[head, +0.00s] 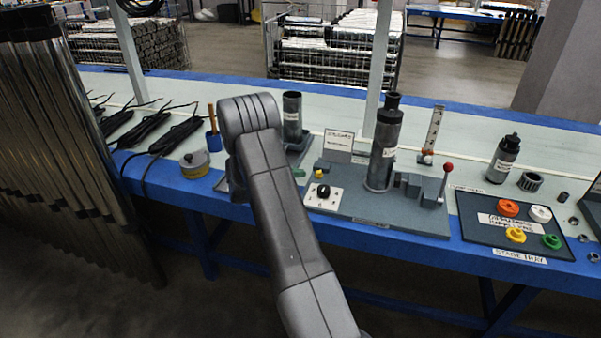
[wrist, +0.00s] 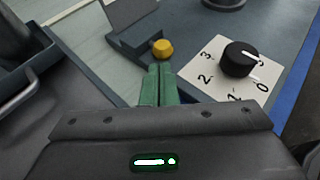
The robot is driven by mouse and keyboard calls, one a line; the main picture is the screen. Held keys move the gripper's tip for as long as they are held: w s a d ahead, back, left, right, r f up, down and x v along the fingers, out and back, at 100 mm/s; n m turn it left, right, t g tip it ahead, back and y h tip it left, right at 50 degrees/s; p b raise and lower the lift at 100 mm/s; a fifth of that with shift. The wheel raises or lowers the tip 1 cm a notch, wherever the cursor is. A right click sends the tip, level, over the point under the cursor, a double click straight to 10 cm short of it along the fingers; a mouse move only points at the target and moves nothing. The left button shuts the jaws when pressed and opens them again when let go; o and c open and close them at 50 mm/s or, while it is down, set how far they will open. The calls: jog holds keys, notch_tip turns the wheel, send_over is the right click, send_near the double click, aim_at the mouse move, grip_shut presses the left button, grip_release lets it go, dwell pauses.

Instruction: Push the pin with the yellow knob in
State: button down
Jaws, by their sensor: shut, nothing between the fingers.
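The pin's round yellow knob (wrist: 162,48) sticks out at the near end of a dark grey block (wrist: 135,35) in the wrist view. It also shows as a small yellow spot in the head view (head: 319,173). My gripper (wrist: 159,68) has its two green fingers pressed together, with nothing between them. The fingertips point at the knob and lie right by its near side; I cannot tell whether they touch. In the head view, my arm hides most of my gripper, and only a bit of green (head: 299,172) shows beside it. The pin's shaft is hidden.
A white dial plate with a black rotary knob (wrist: 238,58) is right of my fingers. A tall dark cylinder (head: 385,145) and a red-knobbed lever (head: 446,178) stand farther right. A stage tray (head: 480,232) holds coloured rings.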

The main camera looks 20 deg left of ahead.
jog(key=v, duration=0.9)
jog(key=shift+s+a+r+p, duration=0.15)
jog(key=shift+p, duration=0.25)
jog(key=shift+r, duration=0.1)
